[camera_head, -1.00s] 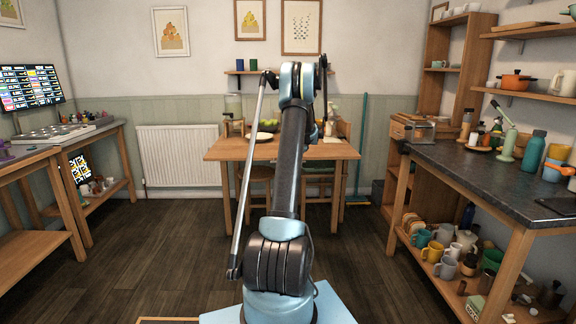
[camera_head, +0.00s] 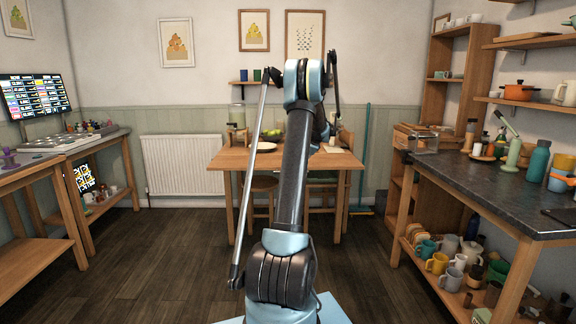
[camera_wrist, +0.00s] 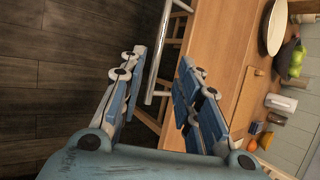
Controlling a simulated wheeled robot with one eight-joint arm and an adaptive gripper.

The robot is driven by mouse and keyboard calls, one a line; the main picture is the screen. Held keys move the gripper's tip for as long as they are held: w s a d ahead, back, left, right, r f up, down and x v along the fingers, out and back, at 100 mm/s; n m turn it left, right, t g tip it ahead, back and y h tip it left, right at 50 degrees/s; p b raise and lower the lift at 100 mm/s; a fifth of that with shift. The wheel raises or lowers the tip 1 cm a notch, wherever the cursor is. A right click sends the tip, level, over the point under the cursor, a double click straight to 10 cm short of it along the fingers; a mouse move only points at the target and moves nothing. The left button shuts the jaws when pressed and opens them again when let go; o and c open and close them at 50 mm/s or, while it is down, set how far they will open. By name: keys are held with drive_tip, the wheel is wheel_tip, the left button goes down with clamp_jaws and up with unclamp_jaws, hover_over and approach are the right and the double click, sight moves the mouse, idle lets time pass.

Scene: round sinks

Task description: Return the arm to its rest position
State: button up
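My arm (camera_head: 293,175) rises up the middle of the head view and bends over at its top, in front of a wooden table. My gripper is mostly hidden behind the arm in that view. In the wrist view my gripper (camera_wrist: 158,66) is open, with its two blue and grey fingers spread apart. Nothing shows between the fingers except the floor, a metal rod and the table's edge beyond.
The wooden table (camera_head: 232,160) stands ahead, with chairs around it. A dark-topped counter (camera_head: 490,192) with loaded shelves is on the right. Wooden benches (camera_head: 40,222) stand on the left, near a radiator (camera_head: 184,165). Dark floor (camera_head: 165,265) between them is clear.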

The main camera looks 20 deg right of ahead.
drive_tip(key=s+a+r+n+g, duration=0.1)
drive_tip(key=s+a+r+n, duration=0.25)
drive_tip(key=s+a, duration=0.4)
drive_tip(key=s+a+r+n+g, duration=0.15)
drive_tip(key=s+a+r, duration=0.25)
drive_tip(key=a, duration=0.6)
drive_tip(key=s+a+n, duration=0.6)
drive_tip(key=s+a, duration=0.6)
drive_tip(key=s, duration=0.5)
drive_tip(key=s+a+f+n+g+h, duration=0.1)
drive_tip(key=s+a+f+n, duration=0.1)
drive_tip(key=s, duration=0.8)
drive_tip(key=s+a+f+n, duration=0.3)
drive_tip(key=s+f, duration=0.4)
drive_tip(key=s, duration=0.3)
drive_tip(key=s+a+f+n+g+h, duration=0.1)
drive_tip(key=s+a+f+n, duration=0.2)
drive_tip(key=s, duration=0.7)
wheel_tip(320, 180, down, 2)
drive_tip(key=shift+s+f+n+g+h, duration=0.3)
drive_tip(key=shift+s+n+g, duration=0.1)
drive_tip(key=shift+n, duration=0.4)
